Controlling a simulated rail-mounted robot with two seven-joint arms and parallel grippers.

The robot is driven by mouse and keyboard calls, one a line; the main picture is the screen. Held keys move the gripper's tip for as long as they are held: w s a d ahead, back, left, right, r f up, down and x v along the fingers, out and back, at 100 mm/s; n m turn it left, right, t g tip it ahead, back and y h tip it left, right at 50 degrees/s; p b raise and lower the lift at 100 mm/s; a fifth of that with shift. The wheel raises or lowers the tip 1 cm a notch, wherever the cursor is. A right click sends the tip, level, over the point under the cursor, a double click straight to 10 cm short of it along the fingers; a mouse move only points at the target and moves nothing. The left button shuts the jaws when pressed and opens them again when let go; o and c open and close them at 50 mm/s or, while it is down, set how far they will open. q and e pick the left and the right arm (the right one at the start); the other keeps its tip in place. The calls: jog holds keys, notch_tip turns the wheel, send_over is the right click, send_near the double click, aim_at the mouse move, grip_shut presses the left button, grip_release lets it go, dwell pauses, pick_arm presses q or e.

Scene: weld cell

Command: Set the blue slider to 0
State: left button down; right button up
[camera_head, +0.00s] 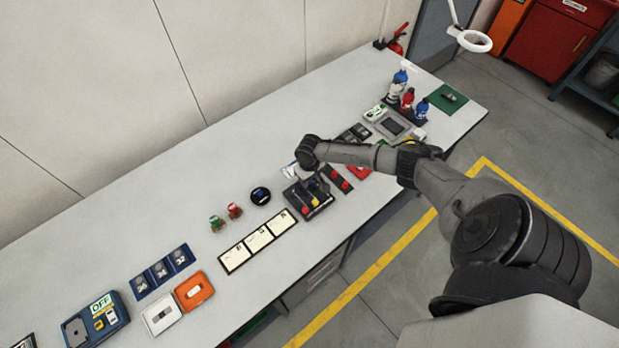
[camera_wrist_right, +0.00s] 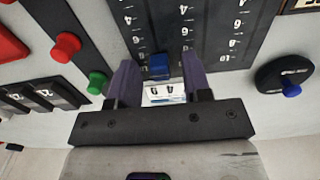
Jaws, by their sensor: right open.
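The dark slider panel (camera_head: 294,198) lies on the bench in the head view, partly covered by my right gripper (camera_head: 316,188). In the right wrist view the panel (camera_wrist_right: 210,25) has upside-down number scales. The blue slider knob (camera_wrist_right: 158,66) sits at the panel end closest to my wrist, by the high numbers around 10. My right gripper (camera_wrist_right: 160,73) is open, its two purple-grey fingers on either side of the blue knob with gaps. Whether the fingertips reach down to the knob's level is unclear. My left gripper is not in view.
A box with a red button (camera_wrist_right: 67,44) and a green button (camera_wrist_right: 97,82) is left of the panel in the wrist view. A round black dial with a blue knob (camera_wrist_right: 291,89) is on the right.

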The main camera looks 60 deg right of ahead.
jog(key=shift+c, duration=0.3)
grip_shut()
dwell(0.3)
